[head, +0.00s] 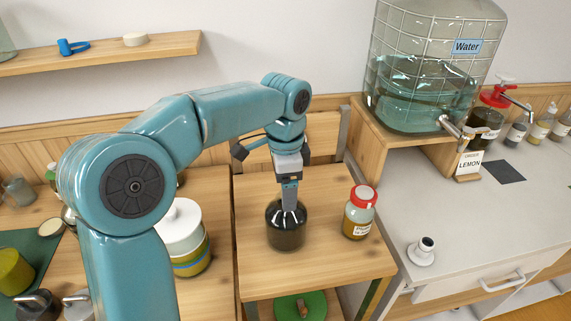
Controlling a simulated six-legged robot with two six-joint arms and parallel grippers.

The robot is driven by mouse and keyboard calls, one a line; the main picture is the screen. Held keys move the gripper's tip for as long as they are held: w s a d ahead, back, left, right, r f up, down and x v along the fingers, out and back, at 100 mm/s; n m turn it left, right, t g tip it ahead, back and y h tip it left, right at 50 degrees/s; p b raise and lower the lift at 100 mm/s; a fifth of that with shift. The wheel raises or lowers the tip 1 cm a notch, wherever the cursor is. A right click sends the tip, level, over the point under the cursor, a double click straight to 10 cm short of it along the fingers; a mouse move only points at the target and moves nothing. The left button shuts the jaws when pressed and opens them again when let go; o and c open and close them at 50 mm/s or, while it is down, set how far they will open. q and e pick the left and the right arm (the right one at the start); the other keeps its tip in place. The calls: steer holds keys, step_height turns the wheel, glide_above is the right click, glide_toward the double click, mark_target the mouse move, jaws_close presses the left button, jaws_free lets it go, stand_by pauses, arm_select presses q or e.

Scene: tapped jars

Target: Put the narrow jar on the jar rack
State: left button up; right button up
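My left gripper (289,206) points straight down at the top of a dark, glossy jar (287,235) on a wooden stand. The fingertips overlap the jar's neck. The fingers line up in this view, so I cannot tell whether they grip it. A slimmer clear jar (358,220) with a red lid and a white label stands upright to the right. I cannot tell which jar is the narrow one. The wooden stand (330,265) has a flat top and a lower level; I cannot tell whether it is the jar rack. My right gripper is out of view.
A large water dispenser (425,85) stands at the back right beside a red-topped pump jar (489,118) and small bottles. A white-lidded jar (184,240) is left of the stand, partly behind my arm. The grey-white counter (475,215) is mostly clear.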

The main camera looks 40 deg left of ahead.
arm_select(q)
step_height(320, 180, up, 9)
steer(key=p, duration=0.1)
stand_by(0.3)
steer(key=shift+s+f, duration=0.1)
stand_by(0.3)
